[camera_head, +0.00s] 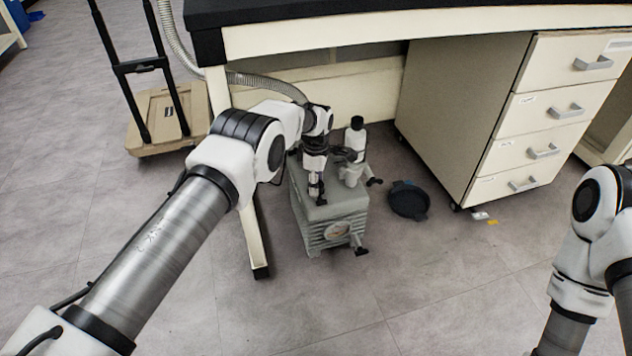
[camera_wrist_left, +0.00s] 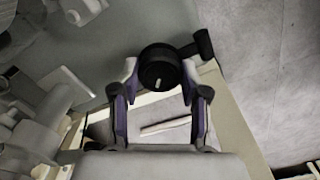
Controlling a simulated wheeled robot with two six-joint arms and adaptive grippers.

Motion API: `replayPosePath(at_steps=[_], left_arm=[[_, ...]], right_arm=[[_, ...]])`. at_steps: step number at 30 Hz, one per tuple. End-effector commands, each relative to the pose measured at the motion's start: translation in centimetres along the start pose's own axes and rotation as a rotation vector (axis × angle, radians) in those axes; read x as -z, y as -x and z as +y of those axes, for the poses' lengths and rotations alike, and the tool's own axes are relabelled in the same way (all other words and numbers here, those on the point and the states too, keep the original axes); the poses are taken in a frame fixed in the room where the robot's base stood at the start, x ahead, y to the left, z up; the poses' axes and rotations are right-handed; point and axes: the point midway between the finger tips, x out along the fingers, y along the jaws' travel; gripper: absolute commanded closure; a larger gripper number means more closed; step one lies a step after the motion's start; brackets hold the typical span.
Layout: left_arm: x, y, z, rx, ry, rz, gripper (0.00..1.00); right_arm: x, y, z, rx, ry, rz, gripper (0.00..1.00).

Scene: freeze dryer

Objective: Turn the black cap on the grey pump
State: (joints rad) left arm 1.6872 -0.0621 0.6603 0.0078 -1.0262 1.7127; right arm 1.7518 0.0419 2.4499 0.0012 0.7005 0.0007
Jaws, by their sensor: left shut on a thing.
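The grey pump (camera_head: 333,222) stands on the floor under the bench's edge. A white fitting with a black top (camera_head: 357,123) rises at its back right. My left gripper (camera_head: 345,154) reaches in from the left above the pump, beside this fitting. In the left wrist view, a round black cap (camera_wrist_left: 158,68) with a small white mark sits between the fingertips of my left gripper (camera_wrist_left: 160,78), which is shut on it. A short black arm sticks out to the cap's upper right. My right gripper is out of view; only part of my right arm shows.
The bench (camera_head: 290,38) overhangs the pump, with a bench leg (camera_head: 255,225) just left of it. A ribbed hose (camera_head: 262,82) runs behind my left arm. A drawer cabinet (camera_head: 460,110) and a dark round lid (camera_head: 408,200) are to the right. The front floor is clear.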

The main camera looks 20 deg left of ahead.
Motion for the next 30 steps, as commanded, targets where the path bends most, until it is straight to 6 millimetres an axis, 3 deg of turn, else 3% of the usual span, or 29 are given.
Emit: replayPosePath(at_steps=[16, 17, 18, 19, 30], left_arm=[[0.04, -0.04, 0.01, -0.001, 0.031, 0.000, 0.90], [0.04, -0.04, 0.01, -0.001, 0.031, 0.000, 0.52], [0.04, -0.04, 0.01, -0.001, 0.031, 0.000, 0.38], [0.04, -0.04, 0.01, -0.001, 0.031, 0.000, 0.30], [0.01, 0.64, 0.06, -0.002, 0.031, 0.000, 0.30]], right_arm=[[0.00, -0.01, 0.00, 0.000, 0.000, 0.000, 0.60], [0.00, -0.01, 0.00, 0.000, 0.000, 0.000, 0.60], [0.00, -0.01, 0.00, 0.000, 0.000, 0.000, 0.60], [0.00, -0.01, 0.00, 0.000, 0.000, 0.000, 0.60], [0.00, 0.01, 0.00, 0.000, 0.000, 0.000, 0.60]])
